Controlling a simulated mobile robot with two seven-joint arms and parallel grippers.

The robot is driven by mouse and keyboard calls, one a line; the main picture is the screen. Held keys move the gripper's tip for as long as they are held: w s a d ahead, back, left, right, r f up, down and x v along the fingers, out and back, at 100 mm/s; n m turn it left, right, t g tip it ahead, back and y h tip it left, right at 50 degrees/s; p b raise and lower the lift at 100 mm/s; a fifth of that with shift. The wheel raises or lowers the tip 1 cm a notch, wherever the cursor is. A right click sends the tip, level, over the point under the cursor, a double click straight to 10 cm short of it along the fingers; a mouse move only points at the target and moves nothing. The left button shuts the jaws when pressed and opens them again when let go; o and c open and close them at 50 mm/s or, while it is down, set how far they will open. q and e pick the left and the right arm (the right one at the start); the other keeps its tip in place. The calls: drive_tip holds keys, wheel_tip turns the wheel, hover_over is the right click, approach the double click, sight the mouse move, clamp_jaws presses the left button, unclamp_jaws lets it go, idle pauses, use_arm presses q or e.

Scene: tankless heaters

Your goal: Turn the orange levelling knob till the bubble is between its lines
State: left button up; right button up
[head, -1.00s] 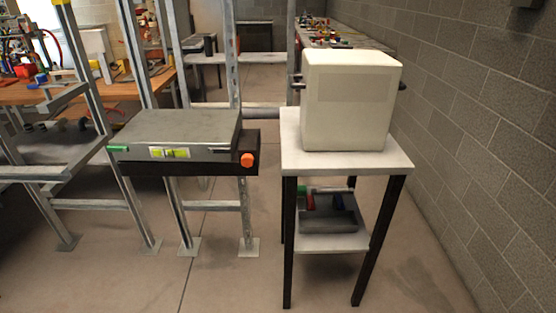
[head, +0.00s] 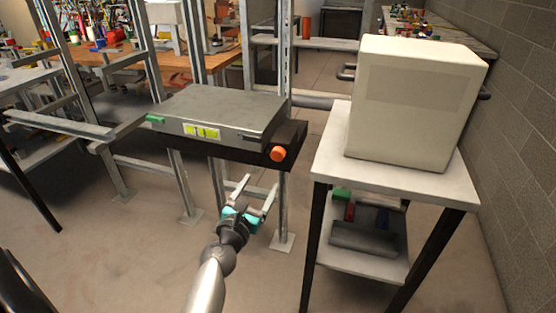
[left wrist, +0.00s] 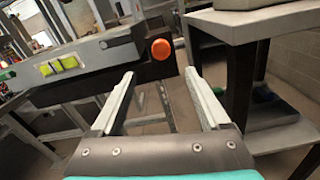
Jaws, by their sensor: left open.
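The orange levelling knob (head: 278,154) sits on the front right of a black bracket under a grey plate (head: 215,108). The yellow-green bubble level (head: 202,131) is on the plate's front edge; where its bubble lies is too small to tell. My left gripper (head: 255,194) is open and empty, below and in front of the knob, not touching it. In the left wrist view the knob (left wrist: 162,49) shows just beyond and above the gap between the open fingers (left wrist: 163,96), and the level (left wrist: 58,65) lies to the left. My right gripper is not in view.
A white table (head: 447,186) with a large cream box (head: 411,103) stands close on the right, with a loaded lower shelf (head: 365,262). Metal frame posts stand behind the plate. A green piece (head: 155,119) is at its left corner. The floor in front is clear.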

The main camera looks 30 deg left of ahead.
sight(277, 156)
use_arm(q)
drive_tip(key=b+x, duration=0.2)
drive_tip(key=x, duration=0.8)
drive_tip(key=shift+d, duration=0.1)
drive_tip(key=shift+b+x, duration=0.3)
drive_tip(key=shift+x, duration=0.8)
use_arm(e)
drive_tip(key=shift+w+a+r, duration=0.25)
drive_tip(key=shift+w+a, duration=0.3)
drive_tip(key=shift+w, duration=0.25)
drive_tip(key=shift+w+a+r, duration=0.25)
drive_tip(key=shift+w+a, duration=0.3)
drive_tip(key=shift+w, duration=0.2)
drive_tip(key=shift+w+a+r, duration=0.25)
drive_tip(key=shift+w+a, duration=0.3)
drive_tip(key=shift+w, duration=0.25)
use_arm(q)
clamp_jaws()
